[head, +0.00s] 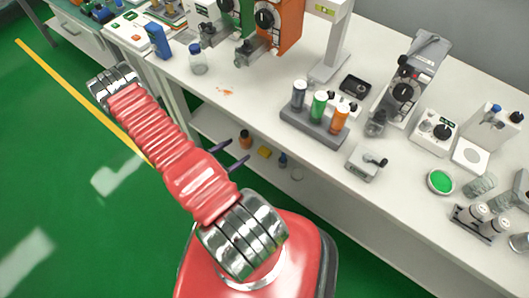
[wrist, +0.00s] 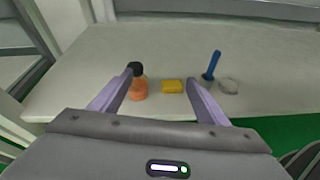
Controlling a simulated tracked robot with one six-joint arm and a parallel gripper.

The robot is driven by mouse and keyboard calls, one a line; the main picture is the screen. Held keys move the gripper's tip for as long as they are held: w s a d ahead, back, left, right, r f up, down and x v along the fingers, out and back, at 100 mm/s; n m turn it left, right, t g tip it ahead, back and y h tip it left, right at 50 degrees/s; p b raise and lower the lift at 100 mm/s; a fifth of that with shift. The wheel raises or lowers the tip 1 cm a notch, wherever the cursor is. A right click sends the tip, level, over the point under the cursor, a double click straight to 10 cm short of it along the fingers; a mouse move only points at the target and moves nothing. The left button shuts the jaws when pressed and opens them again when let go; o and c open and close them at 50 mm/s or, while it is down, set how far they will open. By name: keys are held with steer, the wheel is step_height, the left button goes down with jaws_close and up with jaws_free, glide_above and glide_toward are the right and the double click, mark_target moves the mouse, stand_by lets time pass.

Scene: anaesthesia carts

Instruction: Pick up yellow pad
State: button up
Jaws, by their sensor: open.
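The yellow pad (wrist: 172,86) is a small block lying on the white lower shelf, ahead of my gripper in the wrist view. In the head view the yellow pad (head: 264,152) shows on the same shelf under the long bench. My gripper (wrist: 164,82) is open, with its two purple fingers apart and nothing held between them. In the wrist view the pad appears between the fingers, nearer the right one. In the head view my gripper's dark fingertips (head: 233,153) show beside my red arm, to the left of the pad.
An orange bottle with a black cap (wrist: 139,86) stands left of the pad, by the left finger. A blue-handled item (wrist: 212,66) and a round pale dish (wrist: 228,86) are to its right. The white benchtop (head: 250,93) overhangs the shelf (wrist: 270,60). The green floor is open at left.

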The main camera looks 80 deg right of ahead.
steer(key=n+t, duration=0.1)
steer(key=n, duration=0.1)
glide_toward(263, 152)
steer(key=w+a, duration=0.1)
steer(key=a, duration=0.1)
steer(key=shift+a+r, duration=0.15)
steer(key=shift+r, duration=0.35)
steer(key=shift+x, duration=4.25)
steer(key=shift+x, duration=2.6)
steer(key=shift+c, duration=0.5)
steer(key=c, duration=1)
